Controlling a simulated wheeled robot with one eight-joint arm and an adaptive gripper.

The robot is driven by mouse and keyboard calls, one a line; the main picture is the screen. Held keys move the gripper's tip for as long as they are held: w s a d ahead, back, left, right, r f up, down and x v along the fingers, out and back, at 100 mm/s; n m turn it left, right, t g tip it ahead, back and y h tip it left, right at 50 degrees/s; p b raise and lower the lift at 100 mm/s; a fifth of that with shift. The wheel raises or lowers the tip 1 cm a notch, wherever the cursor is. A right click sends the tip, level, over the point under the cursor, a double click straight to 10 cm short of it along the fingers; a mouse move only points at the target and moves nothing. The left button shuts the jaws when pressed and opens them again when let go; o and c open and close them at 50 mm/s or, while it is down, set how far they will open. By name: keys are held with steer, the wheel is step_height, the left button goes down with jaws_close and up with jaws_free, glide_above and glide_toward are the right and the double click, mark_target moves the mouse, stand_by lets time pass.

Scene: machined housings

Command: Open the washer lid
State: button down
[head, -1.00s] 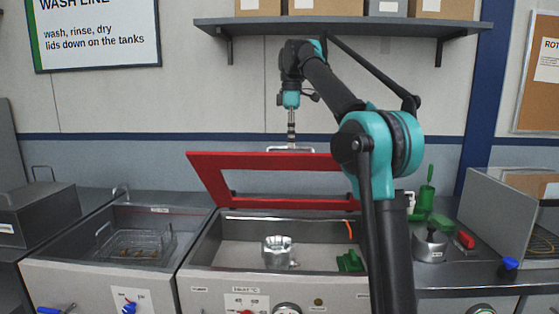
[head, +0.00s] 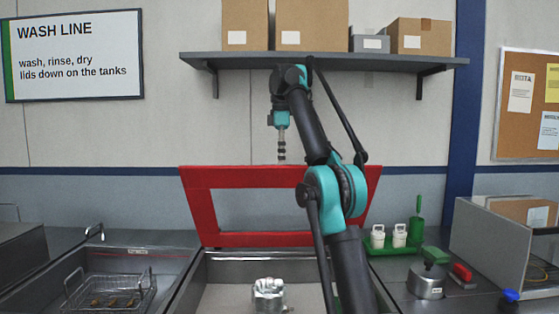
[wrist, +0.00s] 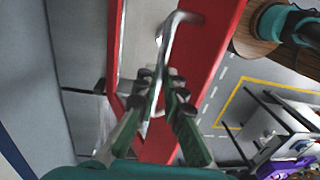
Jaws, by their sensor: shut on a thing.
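The washer lid (head: 240,178) is a red frame with a large window. In the head view it stands raised and steep behind the middle tank (head: 225,262), whose opening is uncovered. My gripper (head: 282,158) is at the lid's top edge; its fingertips are partly hidden there. In the wrist view the lid (wrist: 213,45) runs along the right, with a bent metal handle (wrist: 172,32) on it. My gripper (wrist: 160,76) has its fingers closed on the handle bar.
A silvery machined housing (head: 268,294) sits in the open tank. A wire basket (head: 108,292) is in the left tank. A shelf (head: 330,60) with boxes hangs above the arm. A green tray (head: 385,248) with white bottles and a grey pot (head: 426,282) stand at right.

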steer(key=shift+w+d+f, duration=0.1)
steer(key=shift+w+f, duration=0.1)
steer(key=shift+w, duration=0.4)
steer(key=shift+w+d+f, duration=0.1)
steer(key=shift+w+f, duration=0.1)
steer(key=shift+w, duration=0.35)
steer(key=c, duration=2)
jaws_free()
steer(key=shift+c, duration=0.2)
steer(key=shift+o, duration=1.2)
steer(key=shift+w+f, duration=0.45)
steer(key=shift+w, duration=0.25)
steer(key=shift+o, duration=1.1)
steer(key=shift+s+r, duration=0.25)
steer(key=shift+s, duration=0.1)
steer(key=shift+a, duration=0.15)
steer(key=shift+s, duration=0.25)
